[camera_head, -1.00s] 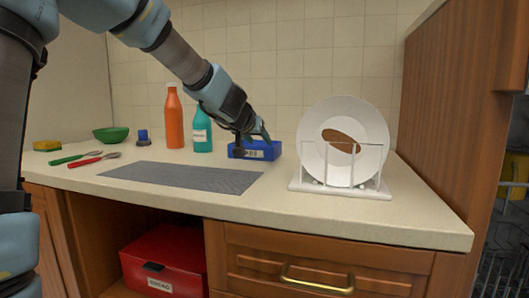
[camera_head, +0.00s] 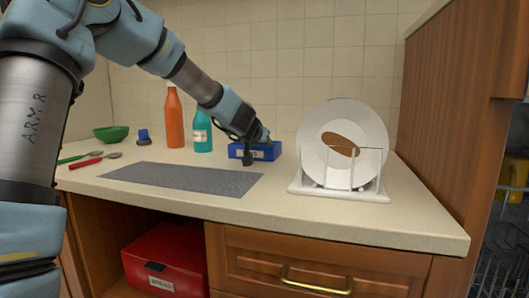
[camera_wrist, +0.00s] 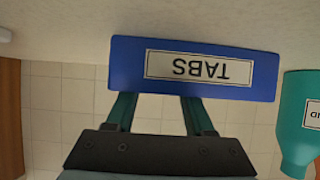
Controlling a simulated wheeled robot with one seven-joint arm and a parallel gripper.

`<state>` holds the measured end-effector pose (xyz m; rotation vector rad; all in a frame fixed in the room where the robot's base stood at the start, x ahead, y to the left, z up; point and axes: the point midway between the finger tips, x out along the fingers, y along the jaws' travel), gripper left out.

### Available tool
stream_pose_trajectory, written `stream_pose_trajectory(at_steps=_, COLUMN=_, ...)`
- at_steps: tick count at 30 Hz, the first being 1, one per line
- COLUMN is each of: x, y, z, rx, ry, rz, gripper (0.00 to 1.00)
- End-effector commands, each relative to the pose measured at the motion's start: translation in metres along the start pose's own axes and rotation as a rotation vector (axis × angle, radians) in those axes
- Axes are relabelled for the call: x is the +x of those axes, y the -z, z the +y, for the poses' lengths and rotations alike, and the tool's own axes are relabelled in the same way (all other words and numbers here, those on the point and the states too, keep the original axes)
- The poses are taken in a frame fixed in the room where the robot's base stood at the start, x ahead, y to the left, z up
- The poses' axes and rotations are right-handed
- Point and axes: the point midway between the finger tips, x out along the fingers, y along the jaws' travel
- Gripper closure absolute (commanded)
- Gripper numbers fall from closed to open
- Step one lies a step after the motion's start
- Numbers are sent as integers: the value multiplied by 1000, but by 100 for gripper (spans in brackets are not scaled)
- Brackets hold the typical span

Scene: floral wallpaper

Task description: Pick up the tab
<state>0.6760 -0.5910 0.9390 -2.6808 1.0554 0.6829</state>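A blue box (camera_head: 268,153) stands at the back of the counter, right of the teal bottle. In the wrist view the blue box (camera_wrist: 125,65) appears upside down, with a white label reading TABS. My gripper (camera_head: 262,140) is at the top of the box. In the wrist view my gripper (camera_wrist: 158,100) has two teal fingers spread apart, with their tips hidden behind the box's labelled front wall. The gap between the fingers looks empty where it shows. The inside of the box is hidden, and no tab is visible.
An orange bottle (camera_head: 174,118) and the teal bottle (camera_head: 202,132) stand left of the box. A white rack (camera_head: 335,192) with plates stands to the right. A grey mat (camera_head: 185,178) lies in front, with red cutlery (camera_head: 85,162) and a green bowl (camera_head: 111,133) further left.

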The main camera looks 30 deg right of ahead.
Motion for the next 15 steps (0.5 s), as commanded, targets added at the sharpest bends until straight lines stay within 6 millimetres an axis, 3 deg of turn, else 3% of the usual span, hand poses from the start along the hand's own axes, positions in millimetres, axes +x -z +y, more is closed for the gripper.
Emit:
stream_pose_trajectory(at_steps=2, x=0, y=0, z=0, rx=0, ry=0, rz=0, gripper=57)
stream_pose_trajectory(at_steps=13, x=0, y=0, z=0, rx=0, ry=0, rz=0, gripper=99)
stream_pose_trajectory(at_steps=15, x=0, y=0, z=0, rx=0, ry=0, rz=0, gripper=100)
